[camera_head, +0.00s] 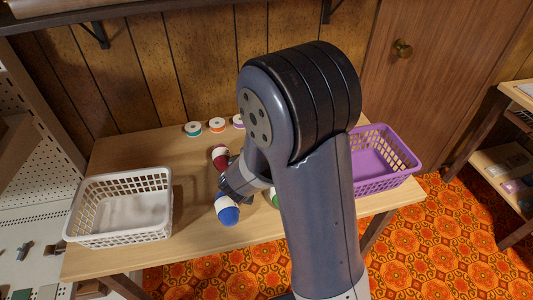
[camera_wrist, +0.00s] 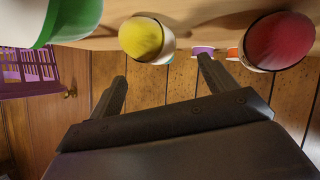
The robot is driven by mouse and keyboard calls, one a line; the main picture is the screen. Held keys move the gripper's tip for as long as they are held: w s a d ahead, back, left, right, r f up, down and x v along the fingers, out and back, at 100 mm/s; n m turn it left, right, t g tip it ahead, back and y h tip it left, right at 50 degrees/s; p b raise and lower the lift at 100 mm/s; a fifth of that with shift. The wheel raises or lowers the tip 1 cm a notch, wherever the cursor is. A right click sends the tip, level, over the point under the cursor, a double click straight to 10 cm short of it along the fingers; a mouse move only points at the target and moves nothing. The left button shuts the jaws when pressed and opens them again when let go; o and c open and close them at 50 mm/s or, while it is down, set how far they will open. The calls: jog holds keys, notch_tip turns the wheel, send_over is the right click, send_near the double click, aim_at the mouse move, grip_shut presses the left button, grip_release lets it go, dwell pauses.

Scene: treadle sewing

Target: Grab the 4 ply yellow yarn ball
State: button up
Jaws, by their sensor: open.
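The yellow yarn ball (camera_wrist: 141,38), with a pale band around it, shows on the table in the wrist view, at the top left of centre. In the head view it does not show; my arm covers part of the table. My gripper (camera_wrist: 162,69) is open, with nothing between its two fingers. The yellow ball lies beyond the fingertips, nearer the left finger in the wrist view, and looks apart from them. In the head view my gripper is partly visible between the red and blue balls.
A red yarn ball (camera_wrist: 279,40) and a green one (camera_wrist: 60,18) flank the yellow ball. A blue ball (camera_head: 228,212) lies near the front. Small spools (camera_head: 217,125) line the back. A white basket (camera_head: 120,238) stands left, a purple basket (camera_head: 382,184) right.

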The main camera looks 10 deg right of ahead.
jog(key=w+d+f+b, duration=0.1)
jog(key=w+d+f, duration=0.1)
jog(key=shift+w+d+f, duration=0.1)
jog(key=shift+w+f, duration=0.3)
jog(key=shift+w+d+f+b, duration=0.15)
jog(key=shift+w+b, duration=0.15)
jog(key=shift+w, duration=0.1)
jog(key=c, duration=1)
